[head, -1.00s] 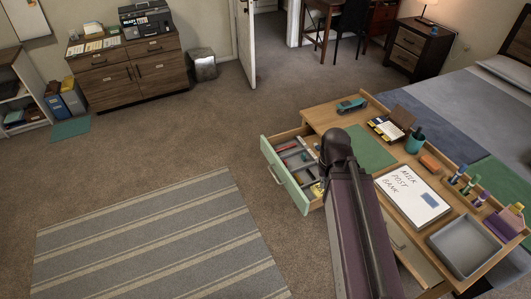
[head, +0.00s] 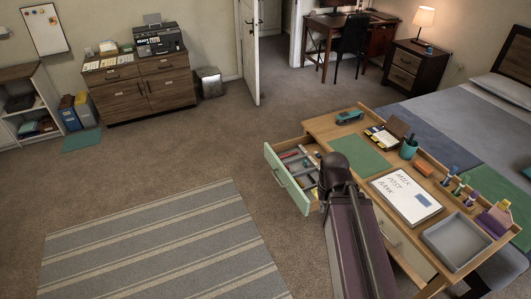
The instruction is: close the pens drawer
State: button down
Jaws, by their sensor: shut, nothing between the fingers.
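The pens drawer, with a pale green front (head: 287,180), stands pulled out from the left side of the wooden desk (head: 320,125). A metal handle (head: 279,178) is on its front. Inside are grey dividers with red and other small items (head: 296,160). My own dark arm rises from the bottom and its rounded joint covers the right part of the drawer's opening. My gripper is not in view; the arm hides what is beyond it.
On the desk are a green blotter (head: 360,156), a whiteboard (head: 406,196), a grey tray (head: 457,240) and a teal cup (head: 408,149). A closed pale drawer (head: 392,236) is to the right. Open carpet (head: 225,150) and a striped rug (head: 150,240) lie in front.

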aim_at(306, 145)
jog(key=u, duration=0.25)
jog(key=i, duration=1)
